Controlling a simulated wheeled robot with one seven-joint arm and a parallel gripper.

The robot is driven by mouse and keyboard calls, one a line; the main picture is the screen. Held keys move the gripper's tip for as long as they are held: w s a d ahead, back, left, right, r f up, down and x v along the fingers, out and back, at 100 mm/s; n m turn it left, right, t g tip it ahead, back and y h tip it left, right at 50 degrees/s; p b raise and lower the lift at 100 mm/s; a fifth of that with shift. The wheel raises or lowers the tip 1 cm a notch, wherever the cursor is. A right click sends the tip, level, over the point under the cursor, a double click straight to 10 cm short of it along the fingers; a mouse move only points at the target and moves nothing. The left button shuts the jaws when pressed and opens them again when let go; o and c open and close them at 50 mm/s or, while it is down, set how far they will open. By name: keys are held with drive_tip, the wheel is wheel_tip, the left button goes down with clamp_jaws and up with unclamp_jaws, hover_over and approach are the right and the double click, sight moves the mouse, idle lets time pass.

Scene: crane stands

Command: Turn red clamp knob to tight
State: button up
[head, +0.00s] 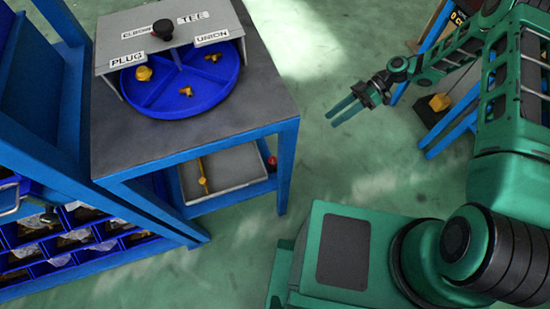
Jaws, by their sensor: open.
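A small red knob-like thing (272,161) shows low beside the right legs of the blue-framed table, near the grey tray on the lower shelf. It is too small to tell its setting or whether it is the clamp knob. My gripper (333,119) hangs over the open floor to the right of the table. Its two green fingers are parallel and apart, with nothing between them. It is clear of the table and of the red thing, which lies to its lower left in the picture.
The table top (240,117) carries a blue round tray (215,88) with brass fittings, under a grey labelled cover with a black knob (163,29). Blue racks with bins (60,245) stand left. A blue stand with a yellow block (439,102) is at right. Floor between is clear.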

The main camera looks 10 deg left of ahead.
drive_tip(key=s+a+f+n+g+y, duration=0.1)
drive_tip(key=s+a+f+n+y, duration=0.15)
drive_tip(key=a+f, duration=0.3)
drive_tip(key=n+g+y, duration=0.1)
drive_tip(key=n+y, duration=0.2)
approach(272, 159)
drive_tip(key=x, duration=0.9)
drive_tip(key=shift+s+a+f, duration=0.15)
drive_tip(key=shift+a, duration=0.2)
